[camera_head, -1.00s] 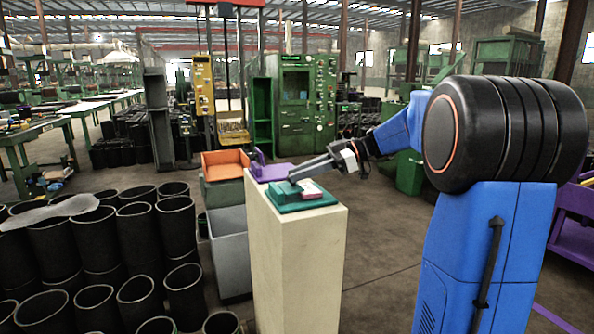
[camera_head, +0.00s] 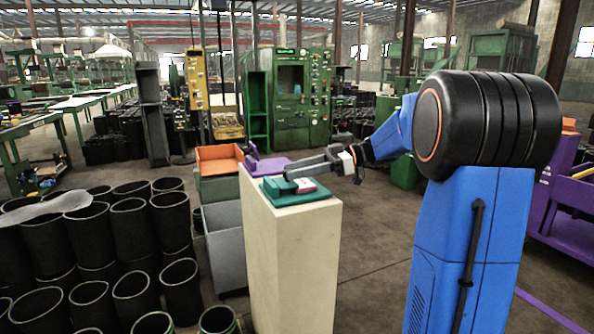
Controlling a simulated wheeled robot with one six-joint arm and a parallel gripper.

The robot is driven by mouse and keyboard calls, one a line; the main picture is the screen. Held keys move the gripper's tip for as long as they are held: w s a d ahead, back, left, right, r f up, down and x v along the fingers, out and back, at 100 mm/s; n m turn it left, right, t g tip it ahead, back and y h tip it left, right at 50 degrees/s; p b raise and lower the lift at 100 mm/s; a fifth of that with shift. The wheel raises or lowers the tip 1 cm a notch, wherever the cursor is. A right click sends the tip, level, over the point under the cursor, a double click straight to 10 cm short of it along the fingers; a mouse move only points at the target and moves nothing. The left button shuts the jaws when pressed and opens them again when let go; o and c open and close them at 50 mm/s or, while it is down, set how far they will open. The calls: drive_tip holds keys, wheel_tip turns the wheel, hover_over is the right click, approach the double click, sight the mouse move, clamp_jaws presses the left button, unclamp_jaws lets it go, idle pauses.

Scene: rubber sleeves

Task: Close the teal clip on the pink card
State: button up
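The teal clip (camera_head: 278,184) sits with its flat teal base (camera_head: 297,198) on top of a pale, tall pedestal. A small pink card (camera_head: 305,185) lies at the clip, partly hidden by my gripper and the clip. My gripper (camera_head: 292,174) reaches in from the right, with its long grey fingers over the clip and card. From this view I cannot tell whether the fingers touch the clip, how far apart they are, or whether the clip's jaw is open.
A purple holder (camera_head: 267,168) stands just behind the clip on the pedestal (camera_head: 290,255). An orange bin (camera_head: 220,158) and grey bin (camera_head: 225,245) stand to its left. Many black sleeves (camera_head: 130,230) fill the left floor. A purple rack (camera_head: 570,205) is at right. Floor right of the pedestal is clear.

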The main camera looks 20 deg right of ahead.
drive_tip(key=v, duration=1.7)
drive_tip(key=shift+d, duration=0.2)
drive_tip(key=shift+s, duration=0.15)
